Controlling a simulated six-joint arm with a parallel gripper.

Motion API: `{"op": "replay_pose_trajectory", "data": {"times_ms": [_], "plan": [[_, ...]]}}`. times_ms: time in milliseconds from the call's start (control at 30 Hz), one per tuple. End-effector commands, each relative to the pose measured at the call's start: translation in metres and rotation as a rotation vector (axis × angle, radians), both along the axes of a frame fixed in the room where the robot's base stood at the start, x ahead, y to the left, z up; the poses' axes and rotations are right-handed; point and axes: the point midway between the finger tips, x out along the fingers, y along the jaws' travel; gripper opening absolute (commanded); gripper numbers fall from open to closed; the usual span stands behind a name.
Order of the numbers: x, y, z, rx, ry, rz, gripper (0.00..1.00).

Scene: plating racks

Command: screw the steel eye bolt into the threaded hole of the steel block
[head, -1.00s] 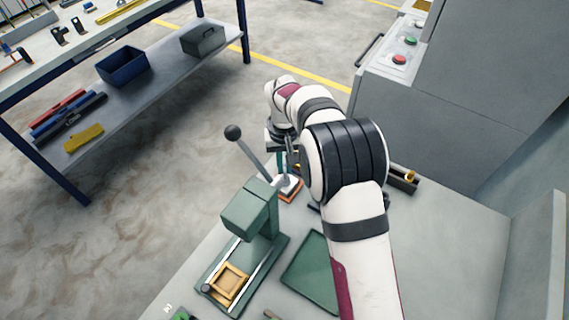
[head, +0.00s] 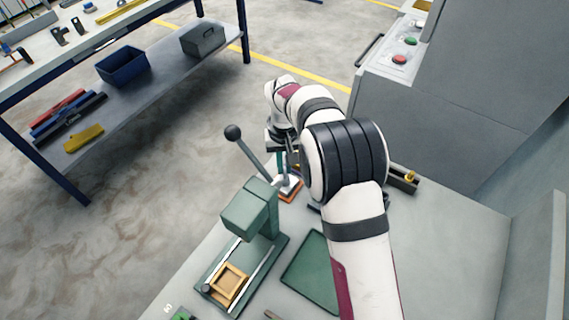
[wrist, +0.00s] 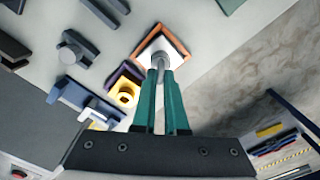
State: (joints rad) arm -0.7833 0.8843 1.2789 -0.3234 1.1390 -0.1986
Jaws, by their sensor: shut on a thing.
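The steel block (wrist: 151,47) is a pale square piece in an orange-rimmed holder (wrist: 181,43). In the head view the block (head: 291,184) sits near the bench edge, behind the green press. My gripper (wrist: 160,77) has two green fingers, shut on the steel eye bolt (wrist: 160,62). Only a small grey part of the bolt shows between the fingertips, over the block. The fingers cover the threaded hole, and I cannot tell how deep the bolt sits.
The green press (head: 250,215) with its long ball-ended lever (head: 247,150) stands close to the block. A green tray (head: 313,272) lies nearer the camera.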

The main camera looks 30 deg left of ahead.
Motion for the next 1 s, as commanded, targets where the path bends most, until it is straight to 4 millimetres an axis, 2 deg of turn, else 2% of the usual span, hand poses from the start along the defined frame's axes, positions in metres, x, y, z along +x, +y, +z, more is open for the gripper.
{"op": "replay_pose_trajectory", "data": {"times_ms": [333, 367, 500, 600, 700, 933, 1000], "plan": [[0.0002, 0.0000, 0.0001, 0.001, 0.000, -0.040, 0.00], [0.0003, -0.0002, 0.0001, 0.000, -0.001, -0.092, 0.00], [0.0007, -0.0012, -0.0002, 0.001, 0.000, -0.497, 0.00], [0.0010, -0.0017, -0.0002, 0.001, -0.001, -0.714, 0.00], [0.0011, -0.0020, -0.0003, 0.001, -0.001, -0.799, 0.00], [0.0009, -0.0019, -0.0003, 0.001, 0.000, -0.813, 0.00], [0.0008, -0.0023, -0.0004, 0.001, 0.000, -0.917, 0.00]]}}
